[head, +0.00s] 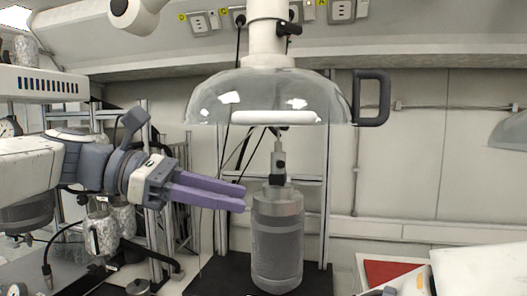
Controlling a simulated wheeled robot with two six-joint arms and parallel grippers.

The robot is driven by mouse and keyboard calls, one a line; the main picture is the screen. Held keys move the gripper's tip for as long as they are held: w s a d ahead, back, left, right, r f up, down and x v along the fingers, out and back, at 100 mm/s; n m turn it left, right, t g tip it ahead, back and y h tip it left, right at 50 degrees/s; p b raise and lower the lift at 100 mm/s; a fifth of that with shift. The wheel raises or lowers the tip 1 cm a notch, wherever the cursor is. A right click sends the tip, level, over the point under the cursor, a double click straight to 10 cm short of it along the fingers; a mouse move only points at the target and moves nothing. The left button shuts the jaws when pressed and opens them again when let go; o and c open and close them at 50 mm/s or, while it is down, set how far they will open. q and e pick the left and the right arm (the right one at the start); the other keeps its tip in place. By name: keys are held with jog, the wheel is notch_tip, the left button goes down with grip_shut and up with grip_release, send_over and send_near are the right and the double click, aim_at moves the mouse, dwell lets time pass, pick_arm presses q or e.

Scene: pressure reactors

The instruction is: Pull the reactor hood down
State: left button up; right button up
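The reactor hood (215,98) is a clear dome hanging from a white vertical pipe, raised above the reactor. Its dark grey loop handle (383,99) sticks out on the right side of the dome. The reactor vessel (277,245) is a grey metal cylinder standing upright below the hood, with a gap between them. My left gripper (244,198) has purple fingers lying together, with nothing held between them. It points right, just left of the vessel's top and below the dome, well away from the handle. My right gripper is not in view.
The vessel stands on a dark base (218,277) in front of a metal frame (314,210). Bottles and hoses crowd the left side. A red panel (388,272) and white objects sit at the lower right. The space around the handle looks free.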

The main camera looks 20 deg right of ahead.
aim_at(278, 120)
pick_arm(q)
notch_tip(278, 120, up, 11)
jog(key=a+g+h, duration=0.2)
jog(key=a, duration=0.1)
jog(key=shift+n, duration=0.3)
jog(key=p+x, duration=0.1)
jog(key=x, duration=0.3)
jog(key=p+x, duration=0.1)
jog(key=x, duration=0.4)
jog(key=shift+s+d+r+p, duration=0.1)
jog(key=shift+d+r+p, duration=0.15)
jog(key=shift+p, duration=0.15)
jog(key=shift+s+d+f, duration=0.1)
jog(key=shift+d, duration=0.25)
jog(key=shift+h, duration=0.3)
jog(key=shift+c, duration=0.4)
grip_shut()
jog(key=shift+f, duration=0.1)
